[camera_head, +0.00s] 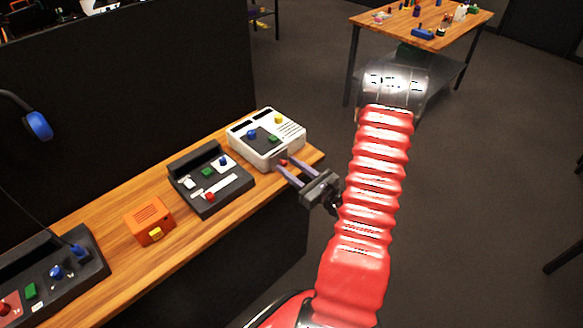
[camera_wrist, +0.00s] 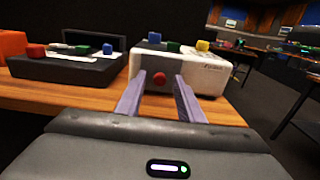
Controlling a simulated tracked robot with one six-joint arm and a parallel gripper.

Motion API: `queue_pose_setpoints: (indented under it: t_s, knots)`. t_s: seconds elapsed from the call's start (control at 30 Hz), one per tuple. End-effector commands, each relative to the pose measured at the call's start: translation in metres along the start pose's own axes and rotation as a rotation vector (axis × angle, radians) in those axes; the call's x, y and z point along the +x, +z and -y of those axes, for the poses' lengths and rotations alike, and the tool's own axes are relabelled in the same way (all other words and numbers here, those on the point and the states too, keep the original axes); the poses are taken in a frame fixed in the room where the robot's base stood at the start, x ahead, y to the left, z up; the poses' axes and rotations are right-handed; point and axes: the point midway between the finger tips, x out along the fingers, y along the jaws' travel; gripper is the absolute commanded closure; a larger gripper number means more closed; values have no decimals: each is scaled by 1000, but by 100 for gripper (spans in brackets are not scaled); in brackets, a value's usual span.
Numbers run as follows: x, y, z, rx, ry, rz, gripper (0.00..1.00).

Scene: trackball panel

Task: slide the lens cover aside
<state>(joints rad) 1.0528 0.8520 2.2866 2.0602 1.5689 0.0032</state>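A white console (camera_head: 290,146) stands near the right end of the wooden bench; it also shows in the wrist view (camera_wrist: 205,72). It has blue, green and yellow controls on top. A small round red knob (camera_wrist: 160,79) shows low on its near face, and also in the head view (camera_head: 284,162). I cannot make out which part is the lens cover. My gripper (camera_head: 284,165) is open at the console's near side. In the wrist view its two purple-grey fingers (camera_wrist: 160,77) point at the console, with the red knob seen between their tips. Contact cannot be told.
Left of the white console on the bench (camera_head: 190,239) are a dark panel (camera_head: 215,202) with a red knob, an orange box (camera_head: 150,222) and another dark panel (camera_head: 92,262). A black partition (camera_head: 130,90) stands behind. Open floor lies to the right.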

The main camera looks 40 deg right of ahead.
Motion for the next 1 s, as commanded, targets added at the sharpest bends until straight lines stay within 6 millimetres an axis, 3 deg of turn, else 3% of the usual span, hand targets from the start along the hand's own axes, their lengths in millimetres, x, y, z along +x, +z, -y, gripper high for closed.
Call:
queue_pose_setpoints:
  t_s: [0.2,0.7,1.0]
  knots:
    - [0,0,0,0,0,0,66]
    - [0,0,0,0,0,0,100]
    - [0,0,0,0,0,0,100]
